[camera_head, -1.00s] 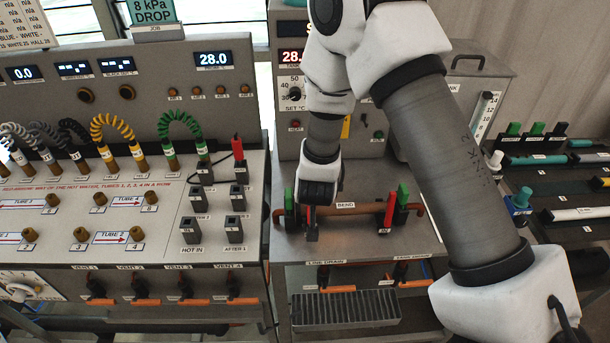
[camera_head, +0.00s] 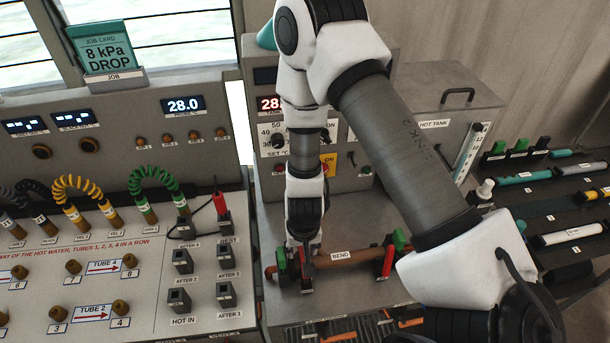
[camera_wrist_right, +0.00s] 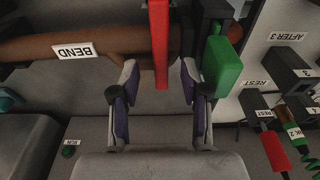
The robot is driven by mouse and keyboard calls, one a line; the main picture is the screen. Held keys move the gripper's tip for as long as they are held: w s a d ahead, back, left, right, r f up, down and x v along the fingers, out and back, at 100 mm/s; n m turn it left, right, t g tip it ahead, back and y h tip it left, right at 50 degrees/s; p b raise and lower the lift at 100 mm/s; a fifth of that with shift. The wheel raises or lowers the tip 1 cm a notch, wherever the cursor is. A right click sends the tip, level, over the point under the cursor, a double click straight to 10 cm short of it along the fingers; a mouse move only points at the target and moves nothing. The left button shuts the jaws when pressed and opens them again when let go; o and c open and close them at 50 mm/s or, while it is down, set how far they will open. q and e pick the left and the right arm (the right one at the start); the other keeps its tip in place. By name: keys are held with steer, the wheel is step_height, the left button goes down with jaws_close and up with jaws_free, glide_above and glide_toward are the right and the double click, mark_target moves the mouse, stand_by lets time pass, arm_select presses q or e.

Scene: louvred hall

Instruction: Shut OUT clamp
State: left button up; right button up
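A brown pipe labelled BEND (camera_head: 341,263) lies across the grey bench with a clamp near each end. The left clamp has a green block (camera_head: 281,262) and a red lever, largely hidden by my gripper in the head view. The red lever shows in the right wrist view (camera_wrist_right: 159,40), beside its green block (camera_wrist_right: 221,65). My right gripper (camera_head: 304,250) is above this clamp; in the wrist view its fingers (camera_wrist_right: 158,88) stand apart, one on each side of the lever's end. The right clamp's red lever (camera_head: 388,262) stands up. The clamps' labels are not readable. My left gripper is out of view.
A panel of sockets (camera_head: 225,294) and coiled leads (camera_head: 157,181) stands to the left. The hot tank (camera_head: 440,105) is behind, and a rack of tubes (camera_head: 570,236) is at the right.

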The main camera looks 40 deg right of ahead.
steer(key=shift+s+a+r, duration=0.25)
steer(key=shift+s+r, duration=0.1)
steer(key=shift+s, duration=0.15)
steer(key=shift+a+r, duration=0.1)
steer(key=shift+r, duration=0.35)
steer(key=s+r, duration=0.1)
steer(key=s+a+r+b, duration=0.1)
steer(key=s+a+r, duration=0.1)
steer(key=shift+s+r, duration=0.15)
steer(key=shift+r, duration=0.25)
steer(key=shift+w+d+f, duration=0.1)
steer(key=shift+w+d, duration=0.15)
steer(key=shift+w, duration=0.1)
steer(key=shift+r, duration=0.35)
step_height(320, 180, up, 7)
steer(key=s, duration=0.1)
steer(key=shift+a+f, duration=0.2)
steer(key=shift+a, duration=0.15)
steer(key=shift+s, duration=0.1)
